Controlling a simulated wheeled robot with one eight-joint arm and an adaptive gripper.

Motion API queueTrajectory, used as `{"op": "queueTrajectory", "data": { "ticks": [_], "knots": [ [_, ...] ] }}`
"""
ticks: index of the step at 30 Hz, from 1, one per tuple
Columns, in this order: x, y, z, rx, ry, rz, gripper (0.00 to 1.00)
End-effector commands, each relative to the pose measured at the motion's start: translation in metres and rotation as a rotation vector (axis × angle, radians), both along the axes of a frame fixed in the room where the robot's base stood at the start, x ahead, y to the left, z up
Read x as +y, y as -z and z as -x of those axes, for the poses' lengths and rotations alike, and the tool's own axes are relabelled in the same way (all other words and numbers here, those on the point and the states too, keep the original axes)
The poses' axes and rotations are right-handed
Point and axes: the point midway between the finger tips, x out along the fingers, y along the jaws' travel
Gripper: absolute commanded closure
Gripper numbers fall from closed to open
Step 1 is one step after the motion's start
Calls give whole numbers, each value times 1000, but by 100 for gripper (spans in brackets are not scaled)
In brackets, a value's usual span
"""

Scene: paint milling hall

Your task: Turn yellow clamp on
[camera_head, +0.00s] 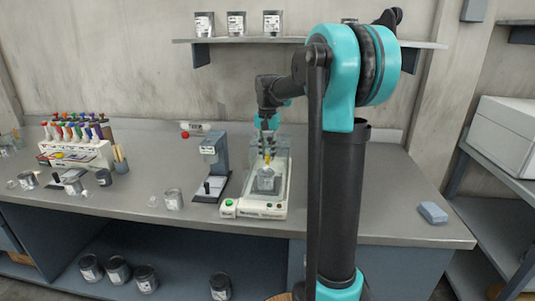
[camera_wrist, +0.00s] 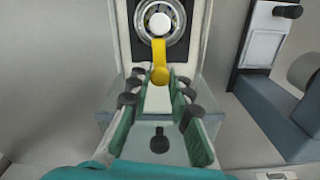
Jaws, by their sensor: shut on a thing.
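The yellow clamp (camera_wrist: 159,62) shows in the wrist view as a short lever with a round knob at its lower end. It hangs down from a round metal fitting (camera_wrist: 160,20) with a white centre. My gripper (camera_wrist: 160,84) has its fingertips on either side of the knob and is shut on it. In the head view the clamp is a small yellow spot (camera_head: 267,158) on the machine (camera_head: 280,185), below my gripper (camera_head: 266,150). My fingers hide part of the clamp there.
A grey stand device (camera_head: 216,160) is close to the machine's left. A blue block (camera_head: 433,212) lies at the right, with clear bench between. A shelf (camera_head: 300,40) with cans is above.

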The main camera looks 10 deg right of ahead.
Motion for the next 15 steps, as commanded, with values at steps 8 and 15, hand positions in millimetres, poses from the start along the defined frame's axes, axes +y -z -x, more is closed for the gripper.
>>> {"op": "queueTrajectory", "data": {
  "ticks": [8,15],
  "knots": [
    [0,0,-1,-1,61,1,100],
    [0,0,-1,-1,68,1,100]
  ]
}}
